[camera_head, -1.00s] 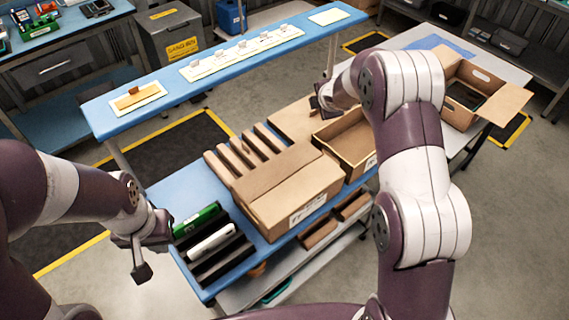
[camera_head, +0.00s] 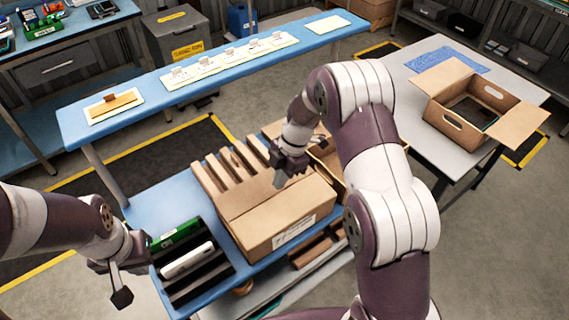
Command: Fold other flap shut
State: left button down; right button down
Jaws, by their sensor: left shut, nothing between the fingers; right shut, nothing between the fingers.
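A brown carton (camera_head: 268,238) with a white label stands on the blue bench. Its top looks covered by flaps (camera_head: 255,203) lying nearly flat; I cannot tell whether every flap is fully down. My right gripper (camera_head: 280,180) is shut and empty, over the far part of this carton's top; contact is unclear. A second, open carton (camera_head: 324,160) stands just behind it, largely hidden by my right arm. My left gripper (camera_head: 120,285) is shut and empty, left of the bench's black rack, away from the cartons.
The black rack (camera_head: 195,273) holds a green item (camera_head: 178,233) and a white item (camera_head: 187,260). Brown dividers (camera_head: 222,172) stand behind the near carton. A blue raised shelf (camera_head: 140,112) runs behind. Another open carton (camera_head: 480,95) is on the grey table at right.

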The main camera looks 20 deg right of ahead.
aim_at(276, 199)
jog(key=p+x, duration=0.1)
jog(key=x, duration=0.3)
jog(key=shift+w+d, duration=0.15)
jog(key=shift+w+d+f, duration=0.15)
jog(key=shift+f, duration=0.5)
notch_tip(276, 199, down, 3)
jog(key=b, duration=0.5)
jog(key=shift+w+r, duration=0.2)
jog(key=shift+s+r, duration=0.2)
jog(key=shift+r, duration=0.05)
jog(key=shift+s+r, duration=0.1)
jog(key=shift+r, duration=0.1)
jog(key=shift+f, duration=0.15)
